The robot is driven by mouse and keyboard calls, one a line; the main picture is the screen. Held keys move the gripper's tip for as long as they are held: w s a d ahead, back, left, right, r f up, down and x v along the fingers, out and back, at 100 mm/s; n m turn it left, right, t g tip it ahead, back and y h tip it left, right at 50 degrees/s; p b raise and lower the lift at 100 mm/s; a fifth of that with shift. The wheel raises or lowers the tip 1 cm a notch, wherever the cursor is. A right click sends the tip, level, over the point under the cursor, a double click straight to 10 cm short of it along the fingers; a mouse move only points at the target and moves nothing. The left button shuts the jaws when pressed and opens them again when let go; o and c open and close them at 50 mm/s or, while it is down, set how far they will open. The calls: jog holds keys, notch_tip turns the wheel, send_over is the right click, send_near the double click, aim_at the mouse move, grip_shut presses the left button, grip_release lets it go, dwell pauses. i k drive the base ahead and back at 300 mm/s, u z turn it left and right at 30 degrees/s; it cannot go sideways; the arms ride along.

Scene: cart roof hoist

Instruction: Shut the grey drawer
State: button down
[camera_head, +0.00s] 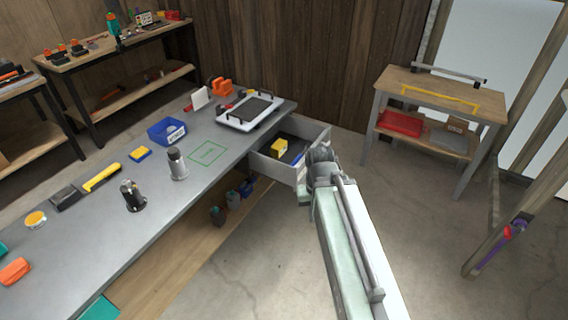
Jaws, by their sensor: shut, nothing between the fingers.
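The grey drawer (272,169) stands pulled out from under the far end of the long grey workbench, on its right side. A yellow block (279,146) and some dark items lie inside it. My arm reaches up from the bottom of the view, and its end is at the drawer's outer end, covering part of the front panel. My gripper (303,196) is shut and empty, by the near corner of the drawer front. I cannot tell whether it touches the drawer.
The workbench (220,133) carries a tray (250,111), a blue bin (166,132) and several tools. A wooden side table (440,92) stands at the right, beyond open floor (420,230). Bottles (232,199) stand on the bench's lower shelf.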

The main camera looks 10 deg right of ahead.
aim_at(298, 133)
jog(key=u, duration=0.45)
jog(key=i, duration=1.4)
jog(key=u, duration=0.25)
